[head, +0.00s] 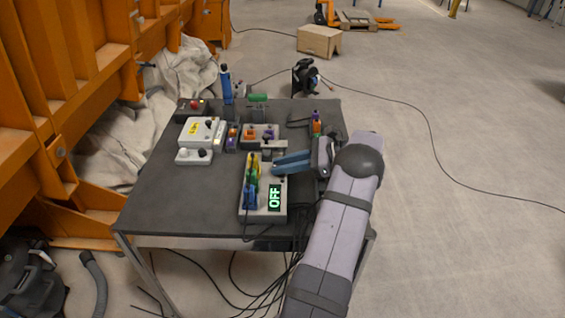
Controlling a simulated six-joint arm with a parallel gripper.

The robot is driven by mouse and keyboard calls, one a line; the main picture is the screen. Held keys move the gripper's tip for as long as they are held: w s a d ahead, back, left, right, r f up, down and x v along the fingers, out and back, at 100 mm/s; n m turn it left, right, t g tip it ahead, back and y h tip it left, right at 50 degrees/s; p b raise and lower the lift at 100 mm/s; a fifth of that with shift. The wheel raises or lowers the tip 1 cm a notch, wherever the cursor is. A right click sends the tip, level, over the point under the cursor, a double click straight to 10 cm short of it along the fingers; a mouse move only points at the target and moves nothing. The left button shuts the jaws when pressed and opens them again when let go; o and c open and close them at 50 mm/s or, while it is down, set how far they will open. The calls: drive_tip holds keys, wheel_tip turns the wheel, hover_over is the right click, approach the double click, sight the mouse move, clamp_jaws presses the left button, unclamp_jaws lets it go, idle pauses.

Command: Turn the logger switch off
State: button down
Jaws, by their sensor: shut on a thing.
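A pale grey switch box (264,212) sits near the front right of the dark table. Its green-lit display (275,197) reads OFF. A row of yellow, green and blue levers (251,180) stands along its left side. My gripper (275,164) reaches in from the right with two blue fingers at the box's upper right. It is shut on a small dark switch handle there, mostly hidden by the fingertips. I cannot read a label that names the logger.
The table (165,205) also holds a white box with a yellow label (195,132), a smaller white box (193,156), a box with a red button (193,104) and several coloured switches behind. The table's left front is bare. Cables hang at the front edge.

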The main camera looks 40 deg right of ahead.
drive_tip(key=shift+w+d+n+g+y, duration=0.15)
drive_tip(key=shift+n+g+y, duration=1)
drive_tip(key=shift+n, duration=0.25)
drive_tip(key=c, duration=1.5)
unclamp_jaws()
drive_tip(key=shift+c, duration=0.2)
drive_tip(key=shift+r, duration=0.1)
wheel_tip(320, 180, up, 10)
drive_tip(key=p, duration=0.1)
